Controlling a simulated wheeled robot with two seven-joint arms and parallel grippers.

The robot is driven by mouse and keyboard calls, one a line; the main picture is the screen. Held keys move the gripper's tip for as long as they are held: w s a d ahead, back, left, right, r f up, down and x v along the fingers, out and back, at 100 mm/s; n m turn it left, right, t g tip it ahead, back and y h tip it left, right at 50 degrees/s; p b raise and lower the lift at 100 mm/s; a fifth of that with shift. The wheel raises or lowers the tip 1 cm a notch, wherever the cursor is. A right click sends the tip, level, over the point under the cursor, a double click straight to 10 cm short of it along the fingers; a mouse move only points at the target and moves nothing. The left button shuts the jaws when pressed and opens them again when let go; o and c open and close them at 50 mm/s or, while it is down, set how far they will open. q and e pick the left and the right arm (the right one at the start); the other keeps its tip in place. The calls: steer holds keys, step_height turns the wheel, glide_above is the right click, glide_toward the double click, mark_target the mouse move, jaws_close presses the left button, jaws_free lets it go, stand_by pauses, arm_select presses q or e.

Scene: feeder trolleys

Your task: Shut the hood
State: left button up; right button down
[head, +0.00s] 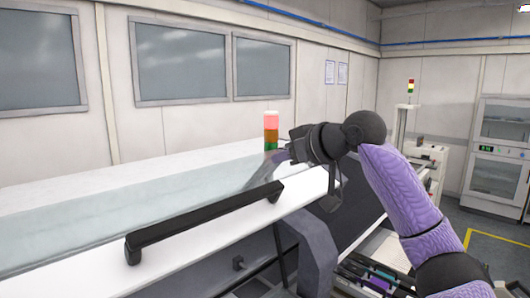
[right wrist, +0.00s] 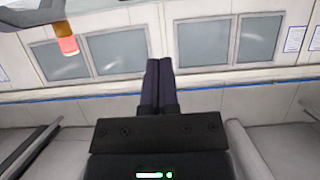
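The white hood (head: 90,262) fills the left and middle of the head view. It has a pale glassy panel (head: 120,213) and a long black handle bar (head: 205,222) along its front. The hood's front edge stands above the dark machine opening, so it looks raised. My right gripper (head: 293,150) is over the right end of the hood, just beyond the handle's far end and apart from it. I cannot tell whether it touches the hood. In the right wrist view its two dark fingers (right wrist: 158,82) lie together with nothing between them. My left gripper is out of view.
A red, orange and green signal light (head: 271,130) stands behind the hood, close to my right gripper. Feeders (head: 375,275) sit below the hood's right end. Another machine with a signal light (head: 409,95) and a white cabinet (head: 497,150) stand at the right.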

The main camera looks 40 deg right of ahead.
mark_target(269, 184)
steer(key=p+x, duration=0.3)
steer(key=x, duration=0.4)
steer(key=shift+w+p, duration=0.35)
steer(key=s+f, duration=0.2)
steer(key=shift+s+d+f+b, duration=0.2)
steer(key=shift+s+b, duration=0.1)
steer(key=shift+b, duration=0.1)
steer(key=shift+s+f, duration=0.1)
steer(key=shift+s, duration=0.3)
steer(key=shift+w, duration=0.1)
